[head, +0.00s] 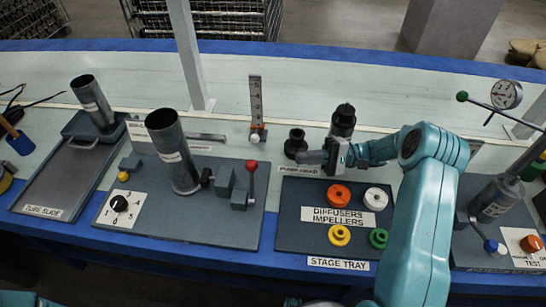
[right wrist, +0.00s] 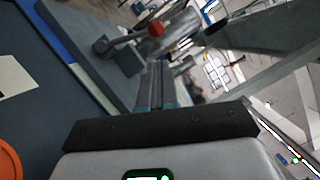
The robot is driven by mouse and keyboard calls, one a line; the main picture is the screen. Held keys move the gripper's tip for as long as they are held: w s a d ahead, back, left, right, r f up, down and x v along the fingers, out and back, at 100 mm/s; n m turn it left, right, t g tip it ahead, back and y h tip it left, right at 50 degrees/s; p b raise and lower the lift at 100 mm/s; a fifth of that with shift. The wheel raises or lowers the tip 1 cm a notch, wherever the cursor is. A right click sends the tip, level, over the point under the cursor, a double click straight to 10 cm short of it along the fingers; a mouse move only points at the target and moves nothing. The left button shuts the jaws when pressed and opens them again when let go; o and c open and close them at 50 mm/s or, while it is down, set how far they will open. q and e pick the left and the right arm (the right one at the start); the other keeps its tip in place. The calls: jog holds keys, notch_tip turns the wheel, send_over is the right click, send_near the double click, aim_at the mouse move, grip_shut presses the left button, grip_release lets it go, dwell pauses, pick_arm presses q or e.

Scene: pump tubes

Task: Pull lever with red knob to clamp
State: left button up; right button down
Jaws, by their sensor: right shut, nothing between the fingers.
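The lever with the red knob (head: 251,166) stands upright on the grey clamp block at the right part of a dark base plate (head: 220,221). A grey tube (head: 172,152) stands on the same plate, left of the lever. My right gripper (head: 305,157) is shut and empty, above the back of the stage tray, to the right of the red knob and apart from it. In the right wrist view, the red knob (right wrist: 155,28) shows beyond the shut fingers (right wrist: 155,85). My left gripper is not in view.
The stage tray (head: 290,230) holds orange, white, yellow and green rings. Black parts (head: 343,119) stand behind my right gripper. A tube slide (head: 60,170) with another tube lies at the left. A gauge stand (head: 507,95) is at the right.

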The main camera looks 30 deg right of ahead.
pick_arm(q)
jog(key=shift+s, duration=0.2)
pick_arm(e)
jog(key=x, duration=1)
jog(key=shift+f, duration=0.1)
pick_arm(q)
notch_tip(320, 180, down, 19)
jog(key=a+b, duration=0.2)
jog(key=b, duration=1.7)
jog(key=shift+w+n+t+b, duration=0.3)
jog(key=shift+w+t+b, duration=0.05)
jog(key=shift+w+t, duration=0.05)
pick_arm(e)
jog(key=s+a+n+h, duration=0.4)
jog(key=s+a+n, duration=0.4)
jog(key=s+n, duration=0.3)
jog(key=shift+n+g, duration=0.4)
jog(key=shift+n, duration=0.1)
jog(key=shift+a+f, duration=0.1)
jog(key=shift+f, duration=0.1)
